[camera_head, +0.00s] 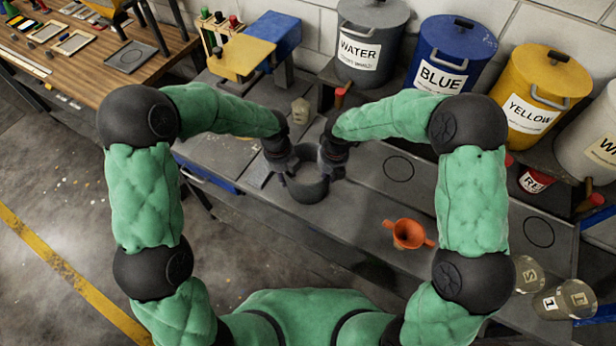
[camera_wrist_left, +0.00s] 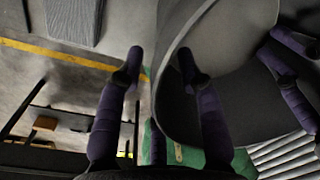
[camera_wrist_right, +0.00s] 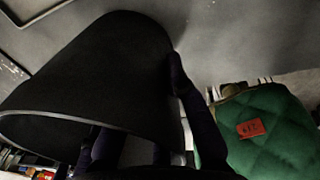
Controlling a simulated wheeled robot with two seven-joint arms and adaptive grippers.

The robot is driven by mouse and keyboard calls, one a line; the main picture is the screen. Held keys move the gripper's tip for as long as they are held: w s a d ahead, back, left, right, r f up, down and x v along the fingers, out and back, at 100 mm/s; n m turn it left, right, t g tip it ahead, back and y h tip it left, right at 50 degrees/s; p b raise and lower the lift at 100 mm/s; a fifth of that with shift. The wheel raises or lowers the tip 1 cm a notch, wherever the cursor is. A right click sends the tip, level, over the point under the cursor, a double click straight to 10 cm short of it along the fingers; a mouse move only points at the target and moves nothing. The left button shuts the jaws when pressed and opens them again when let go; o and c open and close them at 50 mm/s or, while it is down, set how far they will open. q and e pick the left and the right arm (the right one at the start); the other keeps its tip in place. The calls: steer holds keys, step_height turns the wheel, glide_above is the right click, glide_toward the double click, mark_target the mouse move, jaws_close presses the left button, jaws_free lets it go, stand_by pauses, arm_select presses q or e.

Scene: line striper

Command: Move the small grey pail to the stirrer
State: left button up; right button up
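The small grey pail (camera_head: 309,190) is between my two grippers, near the front of the grey bench. It fills much of the left wrist view (camera_wrist_left: 235,95) and the right wrist view (camera_wrist_right: 95,75). My left gripper (camera_head: 290,165) has its fingers apart at the rim; the left wrist view shows a gap between them (camera_wrist_left: 160,65). My right gripper (camera_head: 333,162) straddles the wall, one finger outside and one seen past the rim. Its inner fingertip is hidden, so its grip is unclear. Whether the pail touches the bench is unclear.
A yellow-topped blue machine (camera_head: 243,52) stands behind left, near a small beige object (camera_head: 300,110). Water (camera_head: 368,45), blue (camera_head: 452,55) and yellow (camera_head: 540,95) drums line the back. An orange funnel (camera_head: 408,234) and cans (camera_head: 565,300) are right. The bench around a black circle (camera_head: 398,168) is clear.

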arm_select(q)
steer(key=shift+c, duration=1.1)
arm_select(e)
steer(key=shift+c, duration=1.1)
arm_select(q)
jaws_close()
arm_select(e)
jaws_close()
arm_select(q)
steer(key=shift+w+r, duration=0.1)
steer(key=shift+r, duration=0.05)
arm_select(e)
steer(key=shift+w+r, duration=0.15)
